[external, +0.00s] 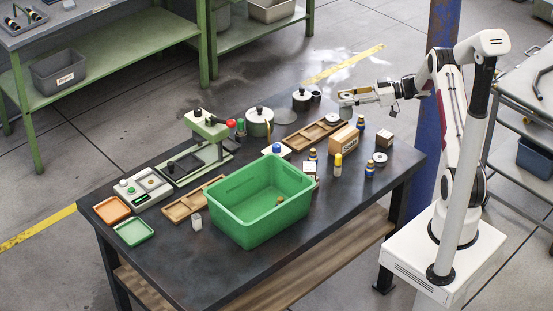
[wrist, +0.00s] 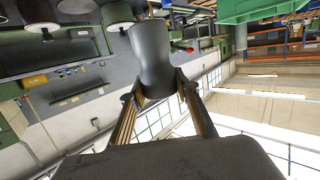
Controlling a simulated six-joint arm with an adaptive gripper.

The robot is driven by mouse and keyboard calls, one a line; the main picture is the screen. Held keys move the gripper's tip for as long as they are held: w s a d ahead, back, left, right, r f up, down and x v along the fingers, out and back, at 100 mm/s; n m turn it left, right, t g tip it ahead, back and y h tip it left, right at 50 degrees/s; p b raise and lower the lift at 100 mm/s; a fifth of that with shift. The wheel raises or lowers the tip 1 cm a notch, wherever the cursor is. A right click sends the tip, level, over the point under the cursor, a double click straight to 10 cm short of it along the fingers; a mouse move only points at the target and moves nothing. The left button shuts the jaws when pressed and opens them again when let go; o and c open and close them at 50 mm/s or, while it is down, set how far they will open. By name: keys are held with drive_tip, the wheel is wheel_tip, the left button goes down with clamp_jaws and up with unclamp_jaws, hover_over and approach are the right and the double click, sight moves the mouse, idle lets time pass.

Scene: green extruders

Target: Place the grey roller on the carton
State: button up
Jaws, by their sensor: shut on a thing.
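My gripper (external: 350,98) is held out over the back right of the table, above and behind the carton (external: 343,143). In the wrist view my gripper (wrist: 158,88) is shut on the grey roller (wrist: 150,48), a dark grey cylinder between its two fingers. The carton is a tan box with a pale label, standing on the dark table. The held roller is apart from it.
A green bin (external: 262,205) stands at the front middle. Small bottles, including a yellow one (external: 338,165), stand around the carton. A wooden tray (external: 312,133) lies left of it. Lidded pots (external: 260,122) stand behind.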

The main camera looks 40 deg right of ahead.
sight(344, 115)
drive_tip(key=shift+f, duration=1.5)
drive_tip(key=shift+f, duration=1.85)
drive_tip(key=shift+f, duration=0.1)
drive_tip(key=o, duration=1.2)
drive_tip(key=shift+f, duration=0.1)
drive_tip(key=shift+o, duration=0.2)
drive_tip(key=shift+r, duration=0.2)
drive_tip(key=v, duration=1.2)
